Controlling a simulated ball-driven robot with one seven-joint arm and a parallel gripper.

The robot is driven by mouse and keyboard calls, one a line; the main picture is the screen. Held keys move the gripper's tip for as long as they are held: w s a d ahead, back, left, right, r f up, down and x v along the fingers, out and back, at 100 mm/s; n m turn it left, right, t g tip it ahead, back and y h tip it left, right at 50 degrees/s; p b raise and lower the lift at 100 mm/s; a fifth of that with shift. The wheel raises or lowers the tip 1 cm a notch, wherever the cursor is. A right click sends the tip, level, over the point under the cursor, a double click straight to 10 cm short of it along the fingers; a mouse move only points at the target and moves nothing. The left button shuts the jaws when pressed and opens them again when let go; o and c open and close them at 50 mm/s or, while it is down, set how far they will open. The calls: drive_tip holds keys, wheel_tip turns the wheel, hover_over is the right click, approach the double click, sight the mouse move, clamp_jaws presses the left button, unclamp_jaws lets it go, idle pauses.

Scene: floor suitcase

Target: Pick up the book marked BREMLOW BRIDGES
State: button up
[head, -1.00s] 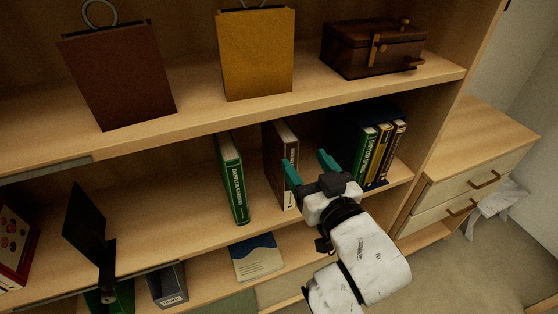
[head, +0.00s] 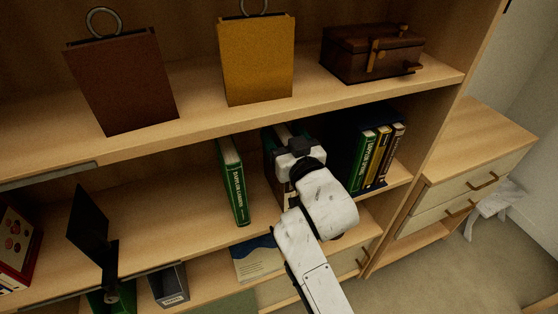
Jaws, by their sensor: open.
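My gripper (head: 286,136) is open at the middle shelf, with its fingers reaching in around the upper part of a brown book (head: 279,186). The wrist and fingers hide most of this book, and I cannot tell whether the fingers touch it. Its spine title cannot be read, so I cannot confirm that it is BREMLOW BRIDGES. A green book (head: 233,181) stands apart to its left, leaning slightly; its spine lettering is too small to read surely.
Several books (head: 376,158) stand in a row to the right, against a dark bookend. Above, the upper shelf (head: 200,108) holds a brown bag (head: 121,82), a yellow bag (head: 256,58) and a wooden box (head: 371,54). A blue-and-cream booklet (head: 257,259) lies below.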

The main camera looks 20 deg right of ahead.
clamp_jaws()
idle(0.6)
idle(0.8)
drive_tip(key=shift+r, duration=0.15)
